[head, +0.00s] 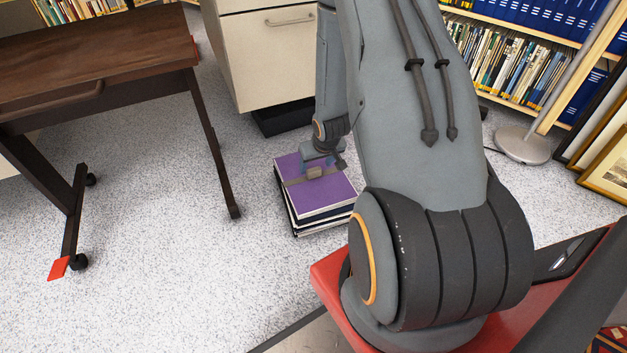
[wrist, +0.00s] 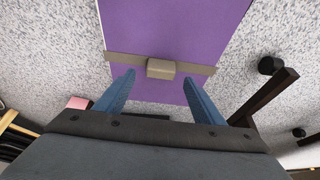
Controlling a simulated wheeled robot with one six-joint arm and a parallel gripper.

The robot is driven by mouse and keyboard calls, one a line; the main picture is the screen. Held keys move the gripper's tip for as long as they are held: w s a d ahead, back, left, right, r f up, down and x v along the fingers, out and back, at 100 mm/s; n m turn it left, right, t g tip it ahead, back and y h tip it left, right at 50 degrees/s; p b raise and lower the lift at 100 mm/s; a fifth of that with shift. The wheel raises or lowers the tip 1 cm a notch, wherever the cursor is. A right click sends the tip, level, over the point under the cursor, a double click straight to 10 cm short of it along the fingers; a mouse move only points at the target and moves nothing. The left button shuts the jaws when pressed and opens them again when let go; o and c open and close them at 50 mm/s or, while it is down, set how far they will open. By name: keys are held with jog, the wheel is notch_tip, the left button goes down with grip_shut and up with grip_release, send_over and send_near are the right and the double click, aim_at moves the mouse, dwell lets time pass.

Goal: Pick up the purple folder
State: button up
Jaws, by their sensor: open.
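The purple folder (head: 326,194) lies flat on top of a stack of books or folders on the speckled floor. A grey-brown band with a small block-shaped clasp (head: 314,172) runs across it. In the wrist view the purple folder (wrist: 170,28) fills the upper middle, with the clasp (wrist: 161,68) near the centre. My gripper (head: 322,163) is over the folder's far part. Its two blue fingers are apart, one on each side below the clasp in the wrist view (wrist: 160,88), with nothing between them. I cannot tell whether the fingertips touch the folder.
A dark wooden desk (head: 95,65) on wheeled legs stands at the left. A beige cabinet (head: 268,55) is behind the stack. Bookshelves (head: 520,65), a lamp base (head: 523,143) and framed prints (head: 608,165) are at the right. The floor (head: 190,270) left of the stack is clear.

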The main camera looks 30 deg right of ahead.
aim_at(314, 170)
jog(key=b+x, duration=0.2)
jog(key=x, duration=0.1)
jog(key=shift+f, duration=0.3)
jog(key=shift+r, duration=0.1)
grip_shut()
